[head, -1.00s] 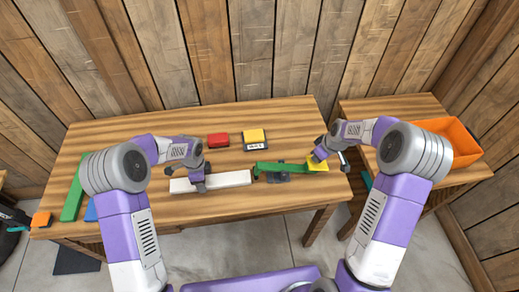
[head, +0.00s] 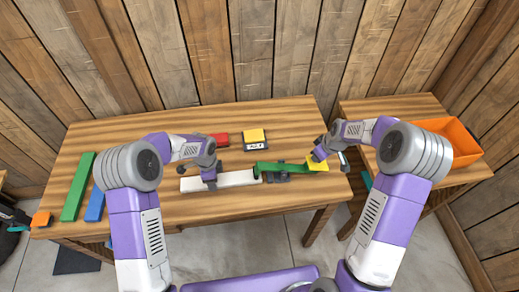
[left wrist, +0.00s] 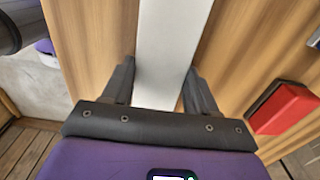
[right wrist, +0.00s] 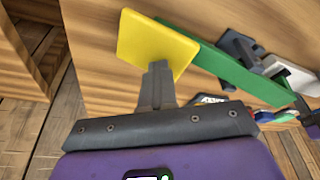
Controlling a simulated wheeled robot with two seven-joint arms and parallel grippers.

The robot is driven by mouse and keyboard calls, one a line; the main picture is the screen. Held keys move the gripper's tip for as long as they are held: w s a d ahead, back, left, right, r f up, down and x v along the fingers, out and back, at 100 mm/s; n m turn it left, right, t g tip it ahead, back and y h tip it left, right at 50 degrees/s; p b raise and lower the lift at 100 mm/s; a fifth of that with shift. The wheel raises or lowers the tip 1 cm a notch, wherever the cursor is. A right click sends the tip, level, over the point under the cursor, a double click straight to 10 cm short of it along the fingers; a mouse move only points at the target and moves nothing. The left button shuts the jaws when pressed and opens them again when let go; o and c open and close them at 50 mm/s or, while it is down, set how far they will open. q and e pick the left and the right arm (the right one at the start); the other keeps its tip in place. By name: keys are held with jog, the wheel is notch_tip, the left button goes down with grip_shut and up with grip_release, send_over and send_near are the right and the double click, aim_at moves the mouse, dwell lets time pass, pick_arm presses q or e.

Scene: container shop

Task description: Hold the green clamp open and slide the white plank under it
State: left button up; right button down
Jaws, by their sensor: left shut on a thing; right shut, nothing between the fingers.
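The white plank (head: 238,179) lies on the table with its right end close to the left end of the green clamp (head: 280,168). My left gripper (head: 210,186) is shut on the plank, which runs between its fingers in the left wrist view (left wrist: 165,50). The clamp's green bar has a yellow pad (head: 318,164) at its right end and sits over a dark base. My right gripper (head: 319,156) is shut and empty, its fingertips against the yellow pad in the right wrist view (right wrist: 158,68). I cannot tell whether the plank's tip is under the bar.
A red block (head: 220,139) and a yellow-topped box (head: 254,138) stand behind the plank. Green (head: 78,187) and blue (head: 96,205) strips lie at the table's left. An orange bin (head: 447,140) is on the side table at right. The table's front edge is near.

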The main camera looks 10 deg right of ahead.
pick_arm(q)
jog(key=shift+d, duration=1.15)
pick_arm(e)
jog(key=shift+a+f, duration=0.1)
jog(key=shift+a, duration=0.2)
pick_arm(q)
jog(key=shift+f, duration=0.25)
pick_arm(e)
notch_tip(320, 180, up, 9)
jog(key=shift+d, duration=0.25)
dwell(0.8)
pick_arm(q)
jog(key=o, duration=1.3)
jog(key=shift+c, duration=0.2)
